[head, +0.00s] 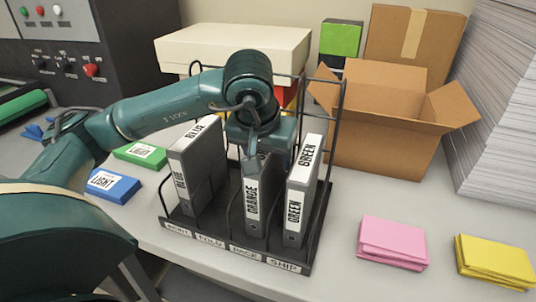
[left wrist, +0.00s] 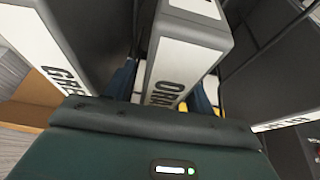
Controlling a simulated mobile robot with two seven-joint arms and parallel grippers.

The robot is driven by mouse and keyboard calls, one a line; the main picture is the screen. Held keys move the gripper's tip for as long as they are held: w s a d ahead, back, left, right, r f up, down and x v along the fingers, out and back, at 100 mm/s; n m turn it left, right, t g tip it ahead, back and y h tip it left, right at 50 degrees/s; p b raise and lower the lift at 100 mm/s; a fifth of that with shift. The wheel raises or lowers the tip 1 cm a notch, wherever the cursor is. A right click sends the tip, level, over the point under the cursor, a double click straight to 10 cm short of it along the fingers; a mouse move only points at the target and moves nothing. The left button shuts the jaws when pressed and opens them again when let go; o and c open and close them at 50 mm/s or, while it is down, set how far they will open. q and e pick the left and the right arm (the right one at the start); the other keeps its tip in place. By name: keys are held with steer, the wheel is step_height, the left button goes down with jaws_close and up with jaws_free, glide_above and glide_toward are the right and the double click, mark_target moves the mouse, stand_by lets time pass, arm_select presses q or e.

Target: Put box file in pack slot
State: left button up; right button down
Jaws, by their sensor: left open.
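The black wire rack (head: 240,248) stands on the table, its front labels reading FOLD, PACK and SHIP, with a leftmost label hard to read. The grey box file marked ORANGE (head: 251,218) stands upright in what looks like the PACK slot; it fills the middle of the left wrist view (left wrist: 157,72). My left gripper (head: 258,150) is open over its top, with a finger on each side in the wrist view; contact is unclear. The GREEN file (head: 293,225) stands at the SHIP end. The BLUE file (head: 181,180) stands at the left end. My right gripper is not in view.
Open cardboard box (head: 385,145) stands behind the rack's right side. Pink (head: 392,240) and yellow (head: 495,260) pads lie at the front right. Green (head: 140,155) and blue (head: 113,186) LIGHT boxes lie left. Rack dividers and neighbouring files closely flank the gripper.

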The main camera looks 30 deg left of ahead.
arm_select(q)
steer(key=p+v, duration=0.1)
steer(key=v, duration=1)
steer(key=shift+s+r, duration=0.1)
steer(key=shift+r, duration=0.25)
steer(key=shift+s+d+r, duration=0.1)
steer(key=shift+s+r, duration=0.1)
steer(key=shift+r, duration=0.05)
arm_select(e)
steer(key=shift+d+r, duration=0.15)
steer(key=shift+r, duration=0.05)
